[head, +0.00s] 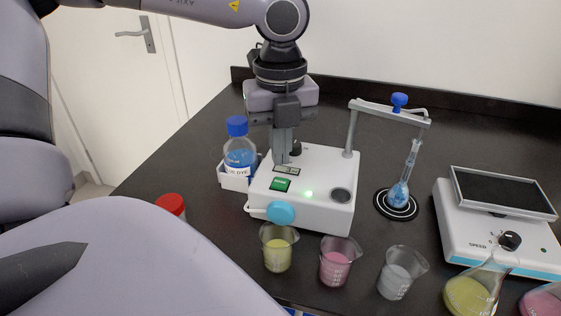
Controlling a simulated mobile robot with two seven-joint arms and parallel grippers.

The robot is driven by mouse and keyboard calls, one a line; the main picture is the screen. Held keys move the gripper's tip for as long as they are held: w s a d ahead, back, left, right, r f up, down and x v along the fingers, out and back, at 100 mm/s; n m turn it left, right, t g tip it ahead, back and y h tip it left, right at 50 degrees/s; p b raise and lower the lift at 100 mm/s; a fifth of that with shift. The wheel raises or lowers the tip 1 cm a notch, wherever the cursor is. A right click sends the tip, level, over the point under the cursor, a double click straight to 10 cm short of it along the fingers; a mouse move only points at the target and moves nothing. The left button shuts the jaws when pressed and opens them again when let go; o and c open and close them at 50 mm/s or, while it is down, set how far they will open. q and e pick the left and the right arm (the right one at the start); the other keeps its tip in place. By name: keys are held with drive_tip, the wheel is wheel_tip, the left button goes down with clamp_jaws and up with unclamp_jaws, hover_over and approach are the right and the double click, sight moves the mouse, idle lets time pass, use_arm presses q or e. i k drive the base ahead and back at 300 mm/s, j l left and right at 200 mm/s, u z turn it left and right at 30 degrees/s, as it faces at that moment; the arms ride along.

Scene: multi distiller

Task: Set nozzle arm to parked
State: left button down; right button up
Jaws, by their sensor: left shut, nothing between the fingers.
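The distiller is a white box (322,186) on the dark bench. It has a green button (280,184), a lit green light and a blue knob (281,212) on its front. The grey nozzle arm (385,110) stands on a post at the box's back right and reaches out to the right. A blue knob (399,100) sits on top of it. Its free end hangs over a flask with blue liquid (399,192) on a round black mat. My left gripper (282,158) points down, shut and empty, over the left part of the box, left of the post. My right gripper is out of view.
A blue-capped dye bottle (238,150) stands left of the box in a white holder. Beakers with yellow (277,252), pink (336,266) and clear (396,278) liquid stand in front. A white stirrer with a dark plate (502,191) is at right.

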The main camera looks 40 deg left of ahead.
sight(395, 113)
drive_tip(key=k, duration=1)
